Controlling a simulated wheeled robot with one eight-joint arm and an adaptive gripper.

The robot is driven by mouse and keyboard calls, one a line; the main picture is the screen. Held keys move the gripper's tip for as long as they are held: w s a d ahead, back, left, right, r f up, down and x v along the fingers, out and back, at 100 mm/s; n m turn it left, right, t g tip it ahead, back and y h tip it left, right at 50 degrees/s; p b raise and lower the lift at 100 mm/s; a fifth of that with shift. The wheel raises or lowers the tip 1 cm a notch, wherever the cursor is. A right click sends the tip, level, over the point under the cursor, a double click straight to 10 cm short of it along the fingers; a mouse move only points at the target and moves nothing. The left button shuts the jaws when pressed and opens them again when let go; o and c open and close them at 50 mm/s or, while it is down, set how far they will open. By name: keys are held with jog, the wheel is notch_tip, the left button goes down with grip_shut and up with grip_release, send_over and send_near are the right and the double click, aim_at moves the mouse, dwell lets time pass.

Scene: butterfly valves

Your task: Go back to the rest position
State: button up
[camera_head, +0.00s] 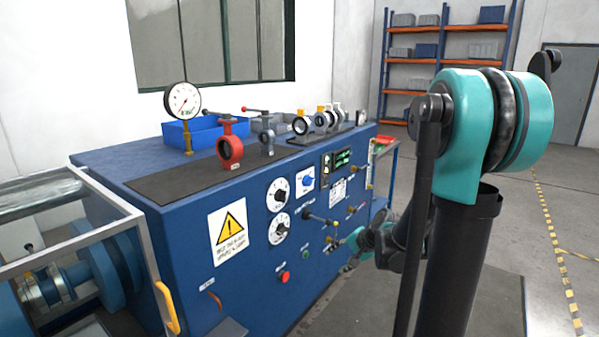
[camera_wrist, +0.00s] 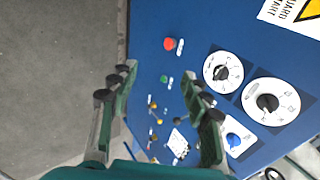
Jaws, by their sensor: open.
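My gripper (camera_wrist: 160,78) is open and empty in the wrist view, with its two green and black fingers spread apart. Between and beyond the fingers are the blue panel front and the grey floor; the fingers touch nothing that I can see. In the head view my arm stands at the right, and its lower teal part is in front of the right end of the blue bench (camera_head: 245,265). The fingers cannot be made out clearly there. A red butterfly valve (camera_head: 230,149) stands upright on the bench top, with a grey valve (camera_head: 267,141) beside it.
The bench front carries dials, a red button (camera_head: 284,277) and small levers. A pressure gauge (camera_head: 182,101), a blue bin (camera_head: 200,130) and several ringed valves stand on top. A caged machine (camera_head: 75,265) is at left. Shelves (camera_head: 445,50) stand behind; floor at right is clear.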

jog(key=s+d+f+n+h, duration=0.1)
jog(key=s+d+n+h, duration=0.1)
jog(key=s, duration=0.8)
jog(key=s+d+f+n+g+h, duration=0.1)
jog(key=s+d+f+n+h, duration=0.1)
jog(key=s+n, duration=0.4)
jog(key=s+d+h, duration=0.1)
jog(key=s+d, duration=0.1)
jog(key=s, duration=0.2)
jog(key=shift+d+f+g, duration=0.2)
jog(key=shift+g, duration=0.1)
